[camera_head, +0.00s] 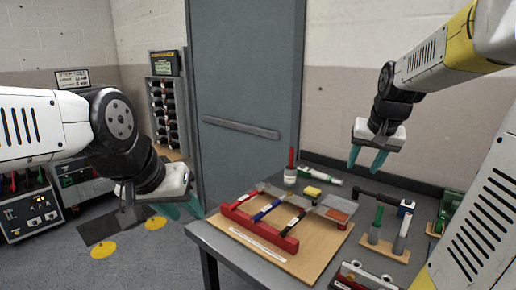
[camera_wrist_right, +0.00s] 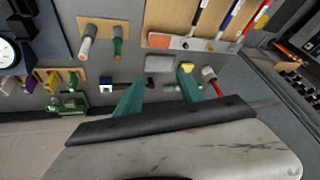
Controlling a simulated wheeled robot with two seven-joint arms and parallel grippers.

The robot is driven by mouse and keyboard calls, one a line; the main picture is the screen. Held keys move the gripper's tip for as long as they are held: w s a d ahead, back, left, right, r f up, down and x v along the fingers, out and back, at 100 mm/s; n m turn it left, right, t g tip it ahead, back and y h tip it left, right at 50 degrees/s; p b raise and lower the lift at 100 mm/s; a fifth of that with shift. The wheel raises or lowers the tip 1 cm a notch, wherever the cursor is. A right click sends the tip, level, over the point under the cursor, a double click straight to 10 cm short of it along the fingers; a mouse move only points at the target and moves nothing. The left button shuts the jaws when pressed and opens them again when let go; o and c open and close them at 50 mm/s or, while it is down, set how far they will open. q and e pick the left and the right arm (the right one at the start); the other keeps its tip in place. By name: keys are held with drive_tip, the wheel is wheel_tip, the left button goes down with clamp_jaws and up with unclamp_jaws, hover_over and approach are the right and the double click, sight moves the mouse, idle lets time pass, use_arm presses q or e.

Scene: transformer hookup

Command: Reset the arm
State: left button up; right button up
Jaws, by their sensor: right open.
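My right gripper (camera_head: 367,158) hangs above the back of the grey table (camera_head: 225,246), its teal fingers apart and empty. In the right wrist view its two fingers (camera_wrist_right: 160,90) spread with nothing between them. My left gripper (camera_head: 184,210) is at the table's left edge, near the door side. Its teal fingertips show apart and I see nothing held. A wooden board (camera_head: 318,258) with a red rack (camera_head: 258,232) lies on the table.
A holder (camera_head: 384,248) with green and grey handles stands to the right. A grey door (camera_head: 245,70) is behind, and equipment carts (camera_head: 30,212) stand at left.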

drive_tip(key=s+a+f+n+y, duration=0.2)
drive_tip(key=s+a+n, duration=0.2)
drive_tip(key=s+a, duration=0.9)
drive_tip(key=s, duration=0.5)
drive_tip(key=shift+a+t, duration=0.3)
drive_tip(key=shift+a, duration=0.05)
